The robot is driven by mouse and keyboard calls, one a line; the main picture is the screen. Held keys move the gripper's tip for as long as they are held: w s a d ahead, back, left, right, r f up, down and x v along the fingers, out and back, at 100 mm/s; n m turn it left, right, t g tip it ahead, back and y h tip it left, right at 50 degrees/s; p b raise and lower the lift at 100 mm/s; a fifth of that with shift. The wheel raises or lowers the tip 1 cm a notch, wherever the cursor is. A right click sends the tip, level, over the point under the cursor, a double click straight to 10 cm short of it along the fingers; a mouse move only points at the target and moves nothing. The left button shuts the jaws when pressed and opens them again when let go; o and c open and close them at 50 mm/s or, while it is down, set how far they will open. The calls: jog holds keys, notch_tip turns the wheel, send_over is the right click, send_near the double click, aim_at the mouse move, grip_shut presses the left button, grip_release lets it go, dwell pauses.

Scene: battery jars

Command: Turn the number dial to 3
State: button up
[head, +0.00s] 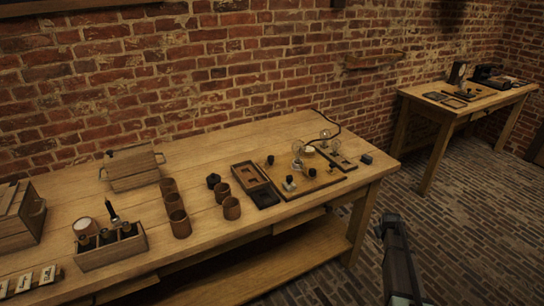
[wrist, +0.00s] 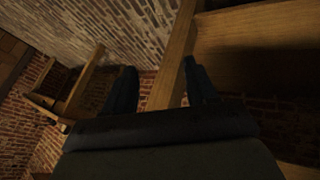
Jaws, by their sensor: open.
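No number dial can be made out for certain; any numbers are too small to read. A wooden board (head: 291,185) with glass bulbs and dark knobs lies at the right part of the long bench. A small pale round piece (head: 308,150) sits at its back edge, too small to identify. My gripper shows in the wrist view (wrist: 159,82) with its two dark fingers apart and nothing between them. In the head view my dark arm end (head: 393,228) is off the bench's right end, over the brick floor, apart from the board.
The long wooden bench (head: 215,150) holds brown jars (head: 180,222), a dark-lined tray (head: 262,196), a wooden rack (head: 112,250) and a wooden box (head: 132,168). A second table (head: 455,110) stands at the back right. The floor right of the bench is clear.

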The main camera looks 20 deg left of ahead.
jog(key=w+d+r+n+t, duration=0.1)
jog(key=w+r+t, duration=0.2)
jog(key=w+r, duration=0.95)
jog(key=w+d+r+n+t, duration=0.1)
jog(key=w+r+n+t, duration=0.15)
jog(key=w+r, duration=0.95)
notch_tip(320, 180, up, 9)
jog(key=t, duration=0.1)
notch_tip(320, 180, up, 4)
jog(key=n+g+y, duration=0.6)
jog(key=g, duration=0.6)
send_over(271, 157)
jog(key=s+d, duration=0.1)
jog(key=d, duration=0.4)
jog(key=x, duration=1.3)
jog(key=shift+d+f, duration=0.1)
jog(key=shift+d, duration=0.25)
